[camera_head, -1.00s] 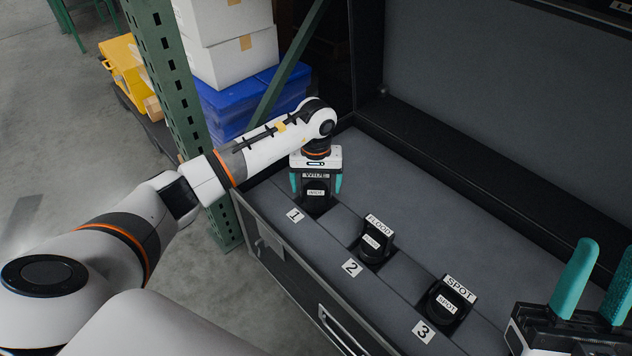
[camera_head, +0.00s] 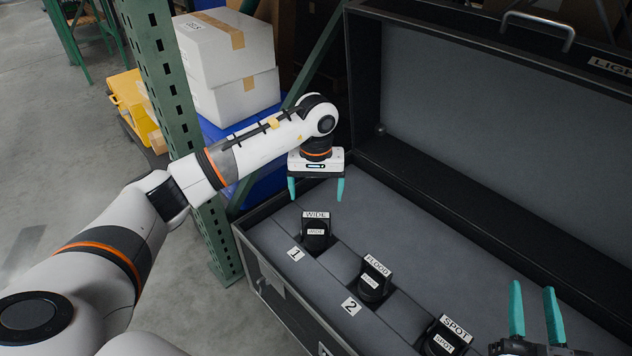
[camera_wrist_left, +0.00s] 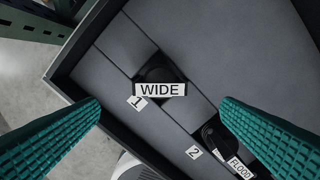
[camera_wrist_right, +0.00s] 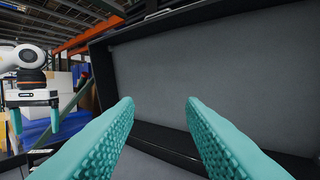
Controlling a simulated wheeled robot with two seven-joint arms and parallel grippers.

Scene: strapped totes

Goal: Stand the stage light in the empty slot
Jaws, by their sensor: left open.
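The black stage light labelled WIDE (camera_head: 316,232) stands upright in slot 1 of the grey foam case; it also shows in the left wrist view (camera_wrist_left: 160,90). The FLOOD light (camera_head: 374,279) stands in slot 2 and the SPOT light (camera_head: 446,337) stands to its right, cut by the lower edge. My left gripper (camera_head: 316,189) is open and empty above the WIDE light, clear of it. My right gripper (camera_head: 535,312) is open and empty at the lower right; its fingers point up.
The case's raised lid (camera_head: 480,110) stands behind the foam. A green rack post (camera_head: 165,100) is close to my left arm. White boxes (camera_head: 228,50) and a yellow case (camera_head: 130,105) are behind it. The foam behind the lights is bare.

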